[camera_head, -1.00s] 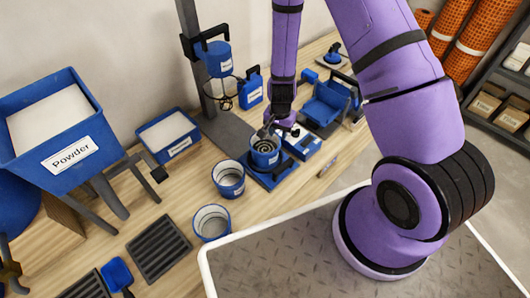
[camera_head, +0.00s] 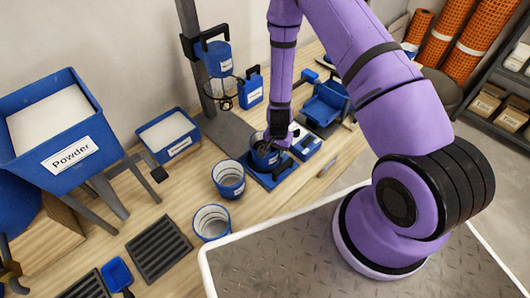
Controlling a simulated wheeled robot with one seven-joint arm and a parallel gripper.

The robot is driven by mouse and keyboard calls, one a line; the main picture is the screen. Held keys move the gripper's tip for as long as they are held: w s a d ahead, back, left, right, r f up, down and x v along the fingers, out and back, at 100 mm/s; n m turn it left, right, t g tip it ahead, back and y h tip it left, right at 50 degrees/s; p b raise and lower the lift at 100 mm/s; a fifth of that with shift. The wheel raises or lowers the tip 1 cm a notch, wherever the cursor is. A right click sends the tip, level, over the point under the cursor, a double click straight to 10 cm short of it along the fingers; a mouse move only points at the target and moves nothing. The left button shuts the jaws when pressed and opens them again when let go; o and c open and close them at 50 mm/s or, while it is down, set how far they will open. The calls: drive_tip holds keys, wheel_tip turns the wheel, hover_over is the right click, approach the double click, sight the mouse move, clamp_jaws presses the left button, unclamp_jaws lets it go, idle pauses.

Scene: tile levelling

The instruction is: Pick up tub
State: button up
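A blue tub (camera_head: 264,158) stands on a blue base plate (camera_head: 265,179) near the middle of the workbench. My gripper (camera_head: 266,147) points down at this tub and covers part of its rim and inside. I cannot tell whether the fingers are open or closed on it. Another blue tub with a white label (camera_head: 229,180) stands to the left on the bench. A third, empty tub (camera_head: 211,222) stands nearer, by the bench's front edge.
A powder hopper (camera_head: 67,130) and a blue tray of white material (camera_head: 168,134) are at the left. A dark stand (camera_head: 200,70) holds a blue container behind the tubs. Dark grates (camera_head: 159,249) and a blue scoop (camera_head: 117,275) lie at the front left. Blue devices (camera_head: 325,104) sit to the right.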

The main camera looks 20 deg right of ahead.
drive_tip(key=shift+f, duration=0.35)
clamp_jaws()
drive_tip(key=shift+s, duration=0.1)
idle(1.1)
